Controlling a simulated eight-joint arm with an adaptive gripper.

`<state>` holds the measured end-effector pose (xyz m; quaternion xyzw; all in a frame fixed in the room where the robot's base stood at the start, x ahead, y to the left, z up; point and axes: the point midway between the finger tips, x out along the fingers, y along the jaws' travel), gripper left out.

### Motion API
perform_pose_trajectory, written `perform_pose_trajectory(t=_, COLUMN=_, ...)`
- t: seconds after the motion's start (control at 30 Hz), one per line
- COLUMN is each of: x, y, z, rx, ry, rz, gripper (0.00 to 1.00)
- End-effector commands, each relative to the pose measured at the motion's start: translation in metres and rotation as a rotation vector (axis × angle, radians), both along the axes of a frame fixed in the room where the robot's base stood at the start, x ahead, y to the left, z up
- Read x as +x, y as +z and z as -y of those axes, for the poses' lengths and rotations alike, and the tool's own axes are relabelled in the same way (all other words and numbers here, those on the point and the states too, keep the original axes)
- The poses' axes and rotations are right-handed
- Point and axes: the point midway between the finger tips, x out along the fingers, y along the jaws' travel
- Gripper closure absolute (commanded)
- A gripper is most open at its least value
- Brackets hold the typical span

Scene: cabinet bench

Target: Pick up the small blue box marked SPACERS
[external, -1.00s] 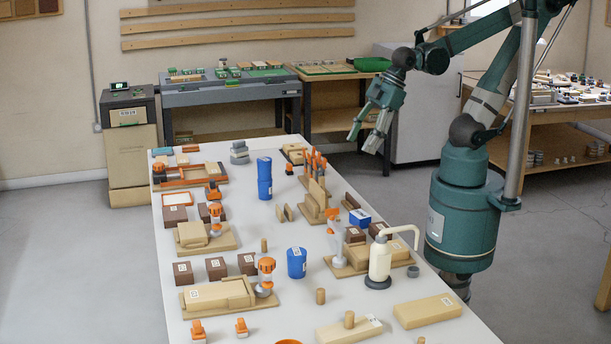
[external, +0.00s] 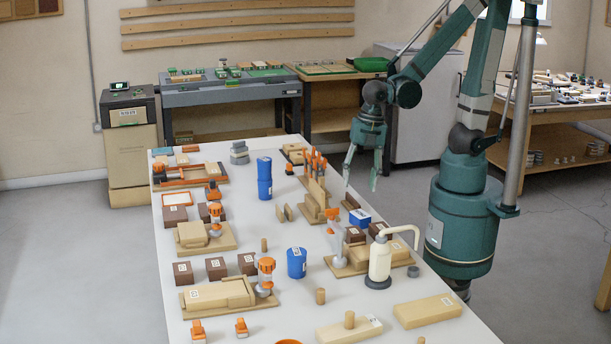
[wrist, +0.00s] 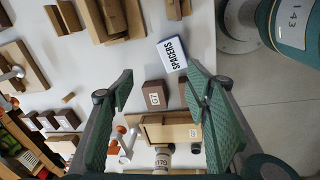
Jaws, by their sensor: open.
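The small blue box marked SPACERS (external: 360,218) sits on the white table near its right edge. In the wrist view, the SPACERS box (wrist: 172,55) shows its white labelled top, with blue along its sides, just beyond my fingertips and slightly right of centre. My gripper (external: 361,178) is open and empty, pointing down in the air above the box. In the wrist view, the two green fingers of my gripper (wrist: 160,80) stand wide apart. Nothing is between the fingertips.
Brown boxes (external: 355,235) stand close to the SPACERS box on its near side. A wooden holder with orange-handled tools (external: 314,165) rises to its left. A cream pump bottle (external: 380,262) stands nearer the camera. The table's right edge (wrist: 214,35) is close by.

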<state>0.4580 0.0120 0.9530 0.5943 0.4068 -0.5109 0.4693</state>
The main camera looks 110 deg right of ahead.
Motion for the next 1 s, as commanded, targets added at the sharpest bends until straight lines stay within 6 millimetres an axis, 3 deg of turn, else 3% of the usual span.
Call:
perform_pose_trajectory(t=0.4, x=-0.006, y=-0.053, z=-0.003, rx=-0.033, ry=0.351, rz=-0.123, gripper=0.52)
perform_pose_trajectory(t=1.0, x=-0.009, y=-0.063, z=-0.004, rx=-0.035, ry=0.419, rz=-0.145, gripper=0.52)
